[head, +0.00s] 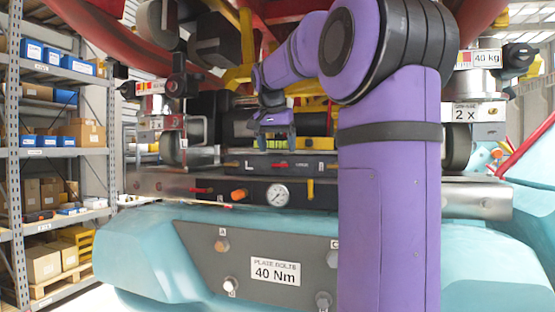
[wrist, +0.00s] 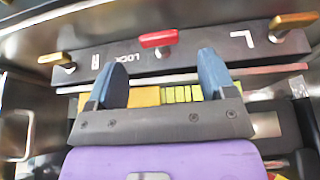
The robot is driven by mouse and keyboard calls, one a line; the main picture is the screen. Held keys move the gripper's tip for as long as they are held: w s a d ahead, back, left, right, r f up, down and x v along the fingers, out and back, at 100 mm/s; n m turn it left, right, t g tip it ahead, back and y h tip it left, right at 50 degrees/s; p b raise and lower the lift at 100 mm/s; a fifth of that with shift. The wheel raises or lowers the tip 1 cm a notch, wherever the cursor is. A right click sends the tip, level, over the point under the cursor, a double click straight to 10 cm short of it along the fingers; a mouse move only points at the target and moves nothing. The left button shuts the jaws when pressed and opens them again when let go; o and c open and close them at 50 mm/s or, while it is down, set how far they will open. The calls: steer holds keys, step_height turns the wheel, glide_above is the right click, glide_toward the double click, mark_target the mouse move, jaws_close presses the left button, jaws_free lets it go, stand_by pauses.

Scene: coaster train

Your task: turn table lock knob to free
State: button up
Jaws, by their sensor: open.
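A red handle (wrist: 158,39) sits at the middle of a dark bar (wrist: 190,53), beside the upside-down print LOCK in the wrist view. It lies crosswise along the bar. In the head view the red handle (head: 281,166) shows below my gripper. I cannot tell for sure that it is the table lock knob, since an orange knob (head: 239,195) also sits on the panel below. My gripper (head: 276,140) is open, its fingers apart and empty, above the bar. In the wrist view my gripper (wrist: 162,75) shows two blue fingers short of the red handle, not touching it.
Brass handles stand at the bar's ends by R (wrist: 57,59) and L (wrist: 291,24). The lower panel carries a gauge (head: 277,195), a red lever (head: 200,190) and a yellow lever (head: 310,189). Machine parts crowd both sides; shelving (head: 60,152) stands at left.

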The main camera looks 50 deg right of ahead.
mark_target(281, 165)
steer(key=shift+x, duration=2.15)
steer(key=c, duration=0.9)
